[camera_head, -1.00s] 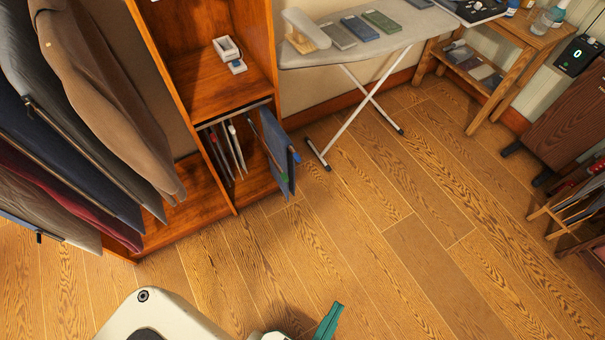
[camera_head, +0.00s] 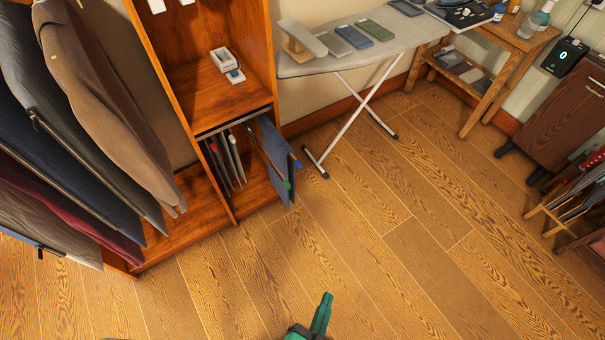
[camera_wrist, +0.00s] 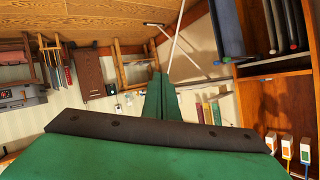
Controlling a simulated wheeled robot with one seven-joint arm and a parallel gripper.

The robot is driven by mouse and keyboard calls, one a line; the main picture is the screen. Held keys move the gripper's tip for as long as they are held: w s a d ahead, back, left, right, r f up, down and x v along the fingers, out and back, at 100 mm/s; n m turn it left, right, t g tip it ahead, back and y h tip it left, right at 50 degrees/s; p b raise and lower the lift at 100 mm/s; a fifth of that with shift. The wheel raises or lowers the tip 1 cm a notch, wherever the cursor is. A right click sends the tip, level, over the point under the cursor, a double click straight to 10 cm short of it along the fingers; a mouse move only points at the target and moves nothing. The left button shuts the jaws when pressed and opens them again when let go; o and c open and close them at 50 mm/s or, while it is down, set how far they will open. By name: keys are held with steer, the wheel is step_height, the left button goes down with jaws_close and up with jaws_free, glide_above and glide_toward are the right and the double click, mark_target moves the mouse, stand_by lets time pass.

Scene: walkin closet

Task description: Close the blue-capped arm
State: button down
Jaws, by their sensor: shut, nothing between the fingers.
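A pull-out hanger rack sits in the lower bay of the wooden wardrobe. The blue-capped arm's blue cap (camera_head: 297,163) sticks out at the right edge of a hanging blue garment (camera_head: 275,160), which hides most of that arm. A green-capped arm (camera_head: 286,184) also sticks out in front of the garment.
The wardrobe (camera_head: 225,100) holds several more hangers inside. Coats (camera_head: 100,100) hang at the left. An ironing board (camera_head: 365,45) with crossed legs stands right of the wardrobe. A wooden side table (camera_head: 495,50) is at the upper right. The floor (camera_head: 400,240) between is clear.

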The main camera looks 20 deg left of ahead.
steer(key=w+a+f+m+y, duration=0.1)
steer(key=w+a+f+m, duration=0.1)
steer(key=w+f, duration=0.3)
steer(key=m+g+y, duration=0.2)
steer(key=y, duration=0.9)
glide_toward(301, 168)
steer(key=x, duration=0.6)
steer(key=shift+w+a, duration=0.15)
steer(key=shift+m, duration=0.3)
